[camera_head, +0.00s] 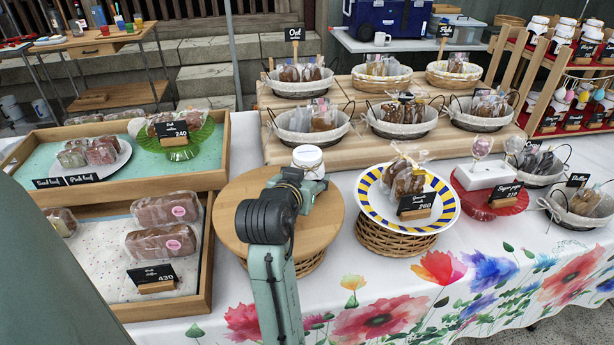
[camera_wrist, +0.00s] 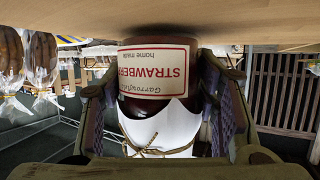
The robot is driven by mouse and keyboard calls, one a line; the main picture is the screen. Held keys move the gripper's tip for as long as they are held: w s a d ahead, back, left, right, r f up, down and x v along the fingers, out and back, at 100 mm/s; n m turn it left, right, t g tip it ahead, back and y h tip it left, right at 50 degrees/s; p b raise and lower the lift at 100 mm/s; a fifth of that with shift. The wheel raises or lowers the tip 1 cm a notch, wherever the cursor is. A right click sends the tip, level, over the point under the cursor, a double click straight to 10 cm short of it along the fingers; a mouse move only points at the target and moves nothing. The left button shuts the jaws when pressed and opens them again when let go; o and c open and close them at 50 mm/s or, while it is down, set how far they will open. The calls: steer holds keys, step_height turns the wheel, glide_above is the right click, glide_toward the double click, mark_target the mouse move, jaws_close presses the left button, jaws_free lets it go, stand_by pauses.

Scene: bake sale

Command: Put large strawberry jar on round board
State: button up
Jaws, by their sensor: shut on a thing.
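The strawberry jar (camera_wrist: 158,68) has a red-bordered label and a white cloth cover tied with string; it appears upside down in the wrist view. In the head view its white top (camera_head: 308,157) shows over the far right part of the round board (camera_head: 242,198), and its body is mostly hidden by my gripper (camera_head: 310,184). My gripper is shut on the jar, with a finger on each side in the wrist view (camera_wrist: 158,115). The jar's base is at or just above the wooden surface; I cannot tell if it touches.
A blue-and-yellow rimmed plate (camera_head: 433,216) with wrapped baked goods stands close right of the round board. A wooden tray (camera_head: 203,270) with wrapped loaves is close on the left. Tiered boards with baskets (camera_head: 312,134) stand behind. The rest of the round board looks clear.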

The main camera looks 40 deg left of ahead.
steer(key=o, duration=1.6)
steer(key=shift+f, duration=0.15)
steer(key=shift+c, duration=0.2)
